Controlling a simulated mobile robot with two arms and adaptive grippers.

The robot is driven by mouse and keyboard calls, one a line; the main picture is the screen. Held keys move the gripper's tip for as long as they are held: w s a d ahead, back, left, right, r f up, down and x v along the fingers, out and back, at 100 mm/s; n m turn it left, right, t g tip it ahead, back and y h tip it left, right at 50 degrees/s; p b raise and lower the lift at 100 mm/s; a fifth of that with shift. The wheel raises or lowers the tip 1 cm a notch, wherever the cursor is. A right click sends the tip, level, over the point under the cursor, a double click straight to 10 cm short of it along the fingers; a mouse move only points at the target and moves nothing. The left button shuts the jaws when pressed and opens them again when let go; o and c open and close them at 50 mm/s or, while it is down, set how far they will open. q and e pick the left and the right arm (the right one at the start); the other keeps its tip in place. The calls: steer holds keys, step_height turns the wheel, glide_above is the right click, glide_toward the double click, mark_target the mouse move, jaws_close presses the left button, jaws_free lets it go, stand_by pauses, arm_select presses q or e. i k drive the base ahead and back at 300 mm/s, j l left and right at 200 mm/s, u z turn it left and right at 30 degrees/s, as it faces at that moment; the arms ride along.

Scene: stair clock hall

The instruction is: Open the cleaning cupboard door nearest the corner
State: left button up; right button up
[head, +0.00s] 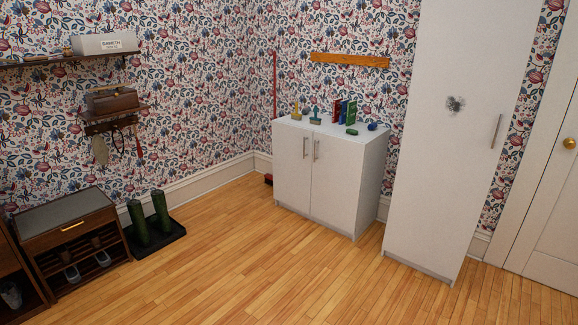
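A low white cupboard (343,140) stands against the back wall, just right of the room's corner. It has two front doors, both shut. Its left door (291,172) is nearer the corner and has a vertical metal handle (305,148) near its right edge. Its right door (333,185) has a similar handle (316,150) near its left edge. The frame does not show a label telling what the cupboard holds. Neither of my grippers is in view.
Books (344,112) and small items stand on the cupboard. A tall white cabinet (450,120) stands to its right, beside a white door (555,200). A red broom-like pole (274,85) leans in the corner. Boots (151,218) stand at left. The wooden floor (240,260) in front is clear.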

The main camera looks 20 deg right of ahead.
mark_target(291, 146)
steer(key=i+z, duration=0.35)
steer(key=i+l, duration=0.1)
steer(key=i, duration=2.85)
